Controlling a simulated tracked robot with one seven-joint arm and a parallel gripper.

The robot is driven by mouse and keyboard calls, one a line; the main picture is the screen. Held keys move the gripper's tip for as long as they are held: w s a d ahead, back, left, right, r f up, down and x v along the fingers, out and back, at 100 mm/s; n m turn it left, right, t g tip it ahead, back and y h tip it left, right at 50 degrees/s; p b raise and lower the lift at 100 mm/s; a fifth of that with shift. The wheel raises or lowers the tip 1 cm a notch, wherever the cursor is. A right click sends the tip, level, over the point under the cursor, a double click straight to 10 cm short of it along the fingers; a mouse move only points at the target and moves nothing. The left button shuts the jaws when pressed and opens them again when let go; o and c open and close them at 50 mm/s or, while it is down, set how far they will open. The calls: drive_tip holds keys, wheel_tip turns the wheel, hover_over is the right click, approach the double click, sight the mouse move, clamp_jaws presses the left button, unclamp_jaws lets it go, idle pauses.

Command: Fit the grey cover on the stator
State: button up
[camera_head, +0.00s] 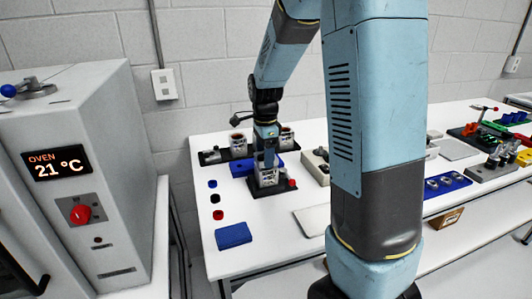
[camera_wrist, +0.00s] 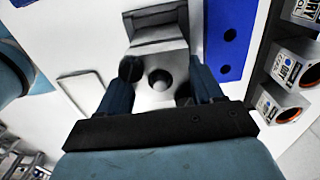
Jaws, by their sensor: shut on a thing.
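My gripper (camera_wrist: 160,88) is shut on a grey piece with a round dark hole, the grey cover (camera_wrist: 158,98), held between its two blue fingers. In the head view my gripper (camera_head: 266,132) points down, directly over a silver, labelled body, seemingly the stator (camera_head: 266,172), on a small dark base. The cover cannot be made out in the head view. In the wrist view a stepped grey part (camera_wrist: 155,35) shows just beyond the cover; whether the cover touches what is below it cannot be told.
A dark rack with orange-ringed motors (camera_head: 237,143) stands behind; they also show in the wrist view (camera_wrist: 270,105). A blue block with holes (camera_wrist: 228,50) is close beside. Blue, black and red caps (camera_head: 215,199) and a blue pad (camera_head: 234,236) lie at front left. An oven (camera_head: 80,190) stands left.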

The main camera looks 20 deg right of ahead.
drive_tip(key=shift+f, duration=0.5)
drive_tip(key=o, duration=1.2)
drive_tip(key=shift+o, duration=0.6)
drive_tip(key=shift+r, duration=4.45)
